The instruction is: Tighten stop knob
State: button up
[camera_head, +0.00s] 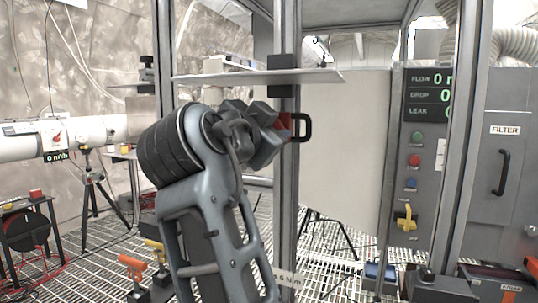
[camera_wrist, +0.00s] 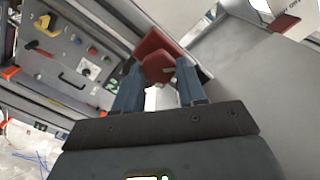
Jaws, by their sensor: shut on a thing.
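The stop knob, a red block-like piece (camera_wrist: 157,50), sits between the two blue-grey fingers of my gripper (camera_wrist: 159,72) in the wrist view. The fingers are shut on it from both sides. In the head view my gripper (camera_head: 272,126) is at the grey upright post, below the flat panel. A small patch of the red knob (camera_head: 284,122) shows there, beside a black loop handle (camera_head: 303,127). My gripper hides most of the knob in the head view.
A flat pale panel (camera_head: 225,78) juts out just above my gripper, with a black clamp (camera_head: 285,76) on the post. A control cabinet (camera_head: 415,165) with buttons and a yellow handle (camera_head: 405,217) stands right. A white pipe (camera_head: 95,131) lies left.

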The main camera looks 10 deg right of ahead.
jog(key=shift+m+b, duration=1)
jog(key=shift+b, duration=0.1)
jog(key=o, duration=1.1)
jog(key=shift+c, duration=0.2)
jog(key=v, duration=0.8)
